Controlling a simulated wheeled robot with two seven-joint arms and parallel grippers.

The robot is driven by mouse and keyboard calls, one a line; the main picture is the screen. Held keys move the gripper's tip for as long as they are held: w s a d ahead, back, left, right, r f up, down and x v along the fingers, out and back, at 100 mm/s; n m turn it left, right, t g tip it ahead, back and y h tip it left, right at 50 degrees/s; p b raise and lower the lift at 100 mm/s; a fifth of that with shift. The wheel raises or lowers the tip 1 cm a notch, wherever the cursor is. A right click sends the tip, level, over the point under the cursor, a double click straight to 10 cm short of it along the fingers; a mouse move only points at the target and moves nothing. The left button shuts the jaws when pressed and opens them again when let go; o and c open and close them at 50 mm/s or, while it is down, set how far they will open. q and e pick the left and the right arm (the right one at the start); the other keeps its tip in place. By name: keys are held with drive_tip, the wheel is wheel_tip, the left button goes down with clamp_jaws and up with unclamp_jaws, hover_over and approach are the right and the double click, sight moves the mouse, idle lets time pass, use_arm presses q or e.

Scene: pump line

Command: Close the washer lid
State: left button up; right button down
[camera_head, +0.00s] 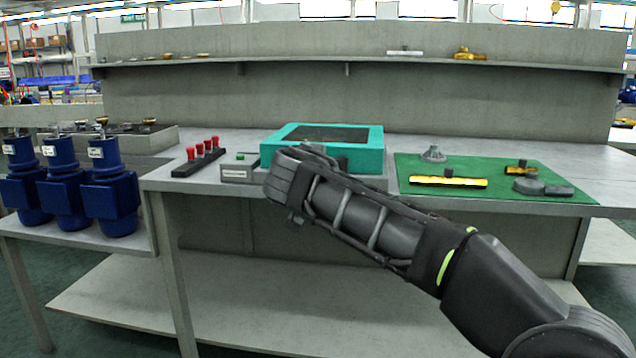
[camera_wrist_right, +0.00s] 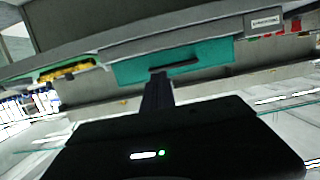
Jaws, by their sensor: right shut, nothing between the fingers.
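The washer (camera_head: 375,150) is a teal box on the bench, with a teal rim around a dark top (camera_head: 325,133). I see no lid standing up from it, and I cannot tell whether the dark top is a lid panel or an opening. The right wrist view shows its teal side (camera_wrist_right: 215,55) with a dark bar along it. My right gripper (camera_head: 318,152) is at the washer's front, hiding part of it. In the right wrist view its shut, empty fingers (camera_wrist_right: 159,76) point at the teal side; whether they touch it is unclear. My left gripper is out of view.
Left of the washer stand a grey box with a green button (camera_head: 240,168) and a strip of red knobs (camera_head: 198,157). Right is a green mat (camera_head: 480,197) with yellow and grey parts. Several blue pumps (camera_head: 112,195) stand on the left table. A shelf (camera_head: 300,62) runs behind.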

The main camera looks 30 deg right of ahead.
drive_tip(key=shift+s+a+f, duration=0.45)
drive_tip(key=shift+s+a, duration=0.05)
drive_tip(key=shift+s, duration=0.15)
drive_tip(key=shift+s+a+f, duration=0.4)
drive_tip(key=shift+s+a, duration=0.05)
drive_tip(key=shift+s, duration=0.15)
